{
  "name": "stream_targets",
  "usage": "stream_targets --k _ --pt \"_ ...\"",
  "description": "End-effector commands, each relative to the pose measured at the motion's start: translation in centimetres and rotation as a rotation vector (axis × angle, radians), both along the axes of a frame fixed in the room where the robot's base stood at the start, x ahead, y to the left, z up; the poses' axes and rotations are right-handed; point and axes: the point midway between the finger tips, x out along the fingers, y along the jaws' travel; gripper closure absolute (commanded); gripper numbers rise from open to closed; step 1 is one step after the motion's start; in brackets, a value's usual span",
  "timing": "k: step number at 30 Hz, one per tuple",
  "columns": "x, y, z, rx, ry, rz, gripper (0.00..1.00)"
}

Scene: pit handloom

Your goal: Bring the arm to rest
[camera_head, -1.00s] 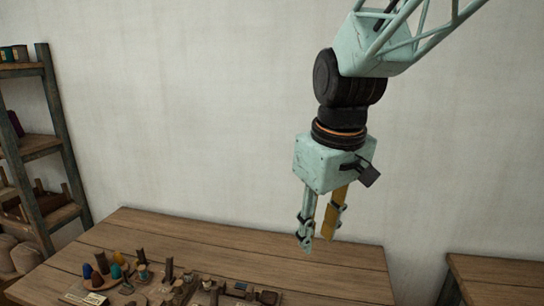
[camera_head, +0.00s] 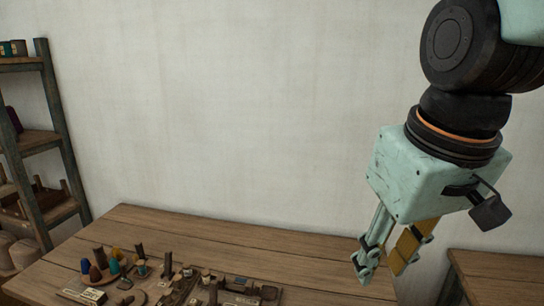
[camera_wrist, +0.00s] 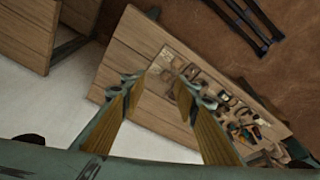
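My gripper (camera_head: 385,268) hangs pointing down at the right of the head view, in the air in front of the right end of the wooden table. Its two fingers stand apart with nothing visible between them. In the wrist view my gripper (camera_wrist: 157,100) shows both fingers with yellow-brown inner pads, spread apart, with the table and floor seen beyond the gap. The fingers touch nothing that I can see.
The wooden table (camera_head: 210,237) carries coloured cones, spools and small tools towards its front. A second table (camera_head: 505,272) stands at the right. A shelf (camera_head: 58,140) stands at the left. The space before the pale wall is free.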

Motion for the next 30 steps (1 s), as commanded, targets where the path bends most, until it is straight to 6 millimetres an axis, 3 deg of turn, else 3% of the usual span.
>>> stream_targets --k 18,30 --pt "-9.1 -2.9 -1.8 0.037 -0.047 -0.185 0.72" --pt "-11.2 -3.4 -2.4 0.047 -0.058 -0.232 0.72"
